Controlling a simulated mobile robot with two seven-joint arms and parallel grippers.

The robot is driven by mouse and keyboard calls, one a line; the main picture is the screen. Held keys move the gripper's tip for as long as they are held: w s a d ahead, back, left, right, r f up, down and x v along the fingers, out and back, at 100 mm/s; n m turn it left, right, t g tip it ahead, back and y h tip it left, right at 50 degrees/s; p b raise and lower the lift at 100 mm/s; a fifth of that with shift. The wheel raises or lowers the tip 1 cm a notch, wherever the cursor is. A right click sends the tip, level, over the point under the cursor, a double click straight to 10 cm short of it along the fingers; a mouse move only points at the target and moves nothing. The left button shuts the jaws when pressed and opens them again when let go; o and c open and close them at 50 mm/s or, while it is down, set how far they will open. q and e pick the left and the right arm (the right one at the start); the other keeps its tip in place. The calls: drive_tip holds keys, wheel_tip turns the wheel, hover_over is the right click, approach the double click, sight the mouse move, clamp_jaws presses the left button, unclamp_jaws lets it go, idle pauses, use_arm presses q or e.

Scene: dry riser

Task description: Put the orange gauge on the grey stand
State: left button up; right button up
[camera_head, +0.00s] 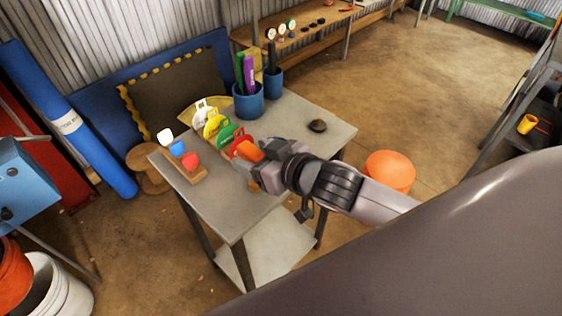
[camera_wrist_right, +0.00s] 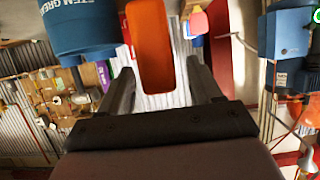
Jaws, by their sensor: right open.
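The orange gauge (camera_head: 248,151) shows as an orange piece at the tip of my right gripper (camera_head: 258,162), over the middle of the grey table. In the right wrist view the orange gauge (camera_wrist_right: 152,45) is a long orange shape with a rim, just beyond and between the spread fingers (camera_wrist_right: 160,88). My right gripper is open, with gaps beside the gauge; any contact is hard to judge. I cannot clearly make out the grey stand; my right gripper and arm hide part of the tabletop. My left gripper is not in view.
White, yellow, green and red pieces (camera_head: 213,124) stand in a row beside the gripper. A wooden block (camera_head: 192,168) with white, blue and red pieces is left. Blue cups (camera_head: 248,104) stand behind. A dark round piece (camera_head: 318,126) lies right. The table's front (camera_head: 235,215) is clear.

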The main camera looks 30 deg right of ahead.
drive_tip(key=v, duration=0.9)
drive_tip(key=s+d+f+g+h, duration=0.1)
drive_tip(key=s+f, duration=0.3)
drive_tip(key=f, duration=0.7)
drive_tip(key=s+d+f+m+g+h, duration=0.1)
drive_tip(key=s+f, duration=0.3)
drive_tip(key=f, duration=0.8)
drive_tip(key=shift+s+d+f+m, duration=0.15)
drive_tip(key=shift+d+f+m, duration=0.15)
drive_tip(key=shift+d+f, duration=0.1)
